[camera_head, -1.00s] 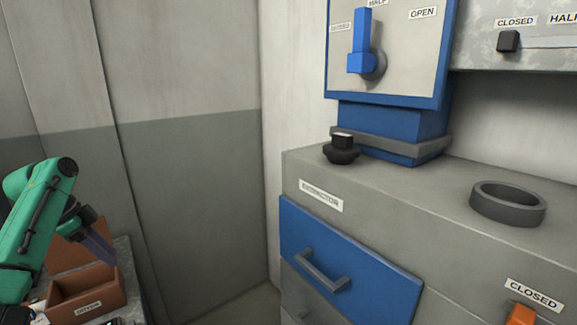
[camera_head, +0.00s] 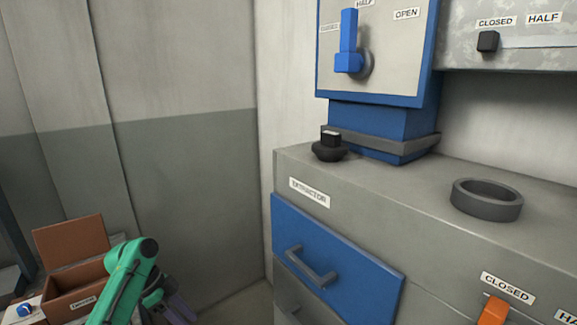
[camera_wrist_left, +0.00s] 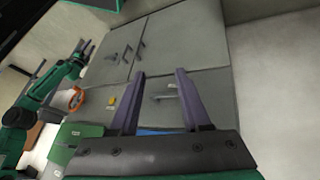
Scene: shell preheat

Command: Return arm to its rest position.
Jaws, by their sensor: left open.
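My left arm is green and enters at the lower left of the head view. My left gripper (camera_head: 178,310) has dark purple fingers and hangs low, right of the brown box, partly cut off by the bottom edge. In the left wrist view the two fingers of the left gripper (camera_wrist_left: 157,73) are spread wide with nothing between them. No right gripper shows in the head view.
An open brown box (camera_head: 80,275) stands at the lower left, beside a blue knob (camera_head: 24,310). The grey cabinet with a blue drawer (camera_head: 340,265), marked extractor, fills the right. A dark ring (camera_head: 487,200) and black knob (camera_head: 329,148) are on top. A blue lever (camera_head: 348,45) stands upright above.

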